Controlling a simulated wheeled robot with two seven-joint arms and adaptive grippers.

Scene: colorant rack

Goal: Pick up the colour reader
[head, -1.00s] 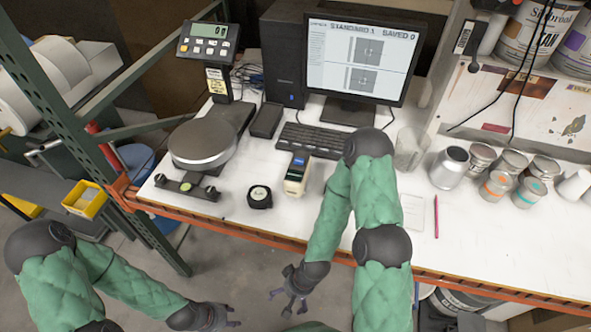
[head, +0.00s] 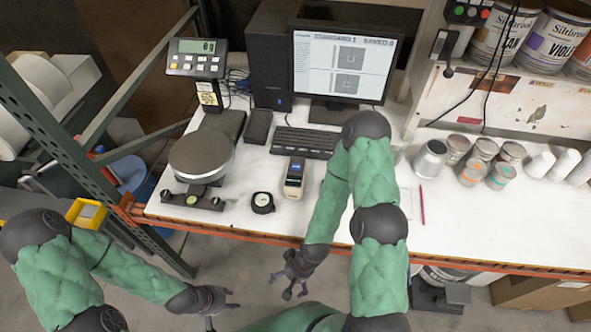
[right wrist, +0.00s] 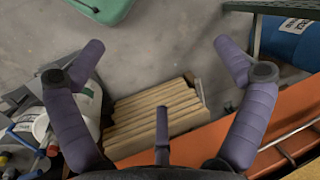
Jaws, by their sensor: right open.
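The colour reader (head: 294,178) is a small pale handheld device with a blue screen. It stands on the white bench near its front edge, just in front of the keyboard. My right gripper (head: 286,284) is open and empty, below and in front of the bench edge, apart from the reader. In the right wrist view its two purple-grey fingers (right wrist: 163,70) are spread wide with nothing between them. My left gripper (head: 222,302) is low in front of the bench, left of the right one. Its fingers look spread and empty.
A round black tape measure (head: 262,202) sits left of the reader, and a scale with a round pan (head: 201,156) is further left. A keyboard (head: 304,142) lies behind. A red pencil (head: 422,205) and several cans (head: 431,159) are to the right. The orange bench edge (head: 240,233) runs in front.

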